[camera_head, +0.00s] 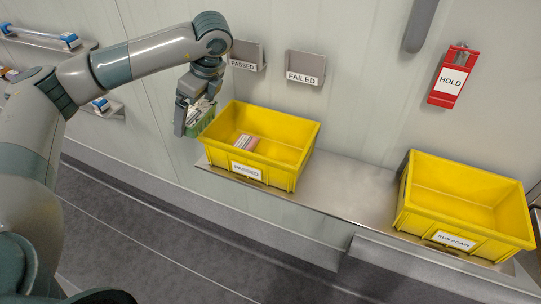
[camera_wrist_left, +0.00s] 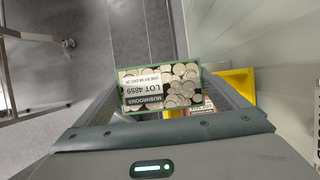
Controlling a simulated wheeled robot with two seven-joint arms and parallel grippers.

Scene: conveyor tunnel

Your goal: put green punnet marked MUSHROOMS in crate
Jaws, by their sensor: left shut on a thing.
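The green punnet marked MUSHROOMS (camera_head: 201,118) is held in my left gripper (camera_head: 196,108), just off the left side of the yellow crate labelled PASSED (camera_head: 307,139). In the left wrist view the punnet (camera_wrist_left: 161,88) shows its printed top with mushrooms and LOT 4859, between the fingers of my left gripper (camera_wrist_left: 160,98). It is beside and above the crate's left wall, not over the crate's middle. A second yellow crate, labelled RUN AGAIN (camera_head: 405,215), stands at the right and looks empty. My right gripper is not in view.
A small pack (camera_head: 246,143) lies in the PASSED crate. Both crates stand on a metal shelf (camera_head: 345,190) with bare room between them. Wall holders marked PASSED (camera_head: 246,58) and FAILED (camera_head: 305,68), and a red HOLD holder (camera_head: 453,78), hang behind.

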